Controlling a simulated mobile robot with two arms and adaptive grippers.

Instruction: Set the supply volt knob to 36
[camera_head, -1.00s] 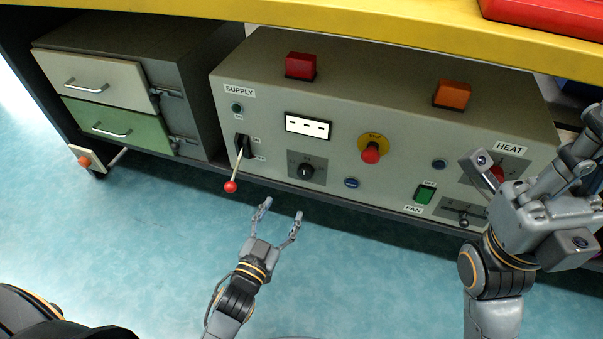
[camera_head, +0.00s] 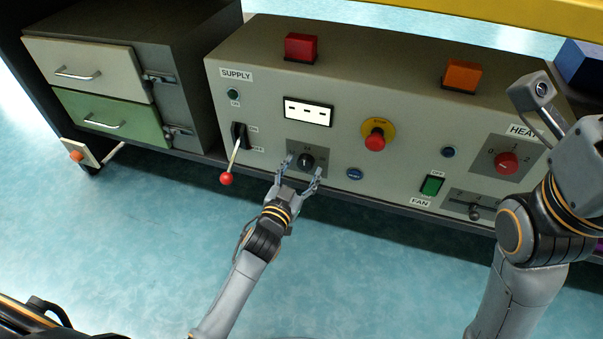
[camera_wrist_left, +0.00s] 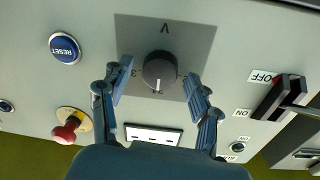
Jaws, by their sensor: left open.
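The supply volt knob (camera_head: 305,161) is a small black dial with a pale pointer mark on a dark grey plate of the grey control panel (camera_head: 330,70). In the left wrist view the knob (camera_wrist_left: 159,70) shows upside down, below a "V" label, with its pale mark toward the display. My left gripper (camera_head: 302,169) is open, its fingers on either side of the knob. In the left wrist view the fingers (camera_wrist_left: 160,85) look spread wider than the knob, with no visible contact. My right gripper is at the right edge near the heat knob (camera_head: 507,161); its fingers are not clear.
The lever with a red ball (camera_head: 226,178) stands left of my left gripper. The display (camera_head: 308,111), the stop button (camera_head: 375,140) and the blue reset button (camera_head: 355,174) are close to the volt knob. The floor in front is clear.

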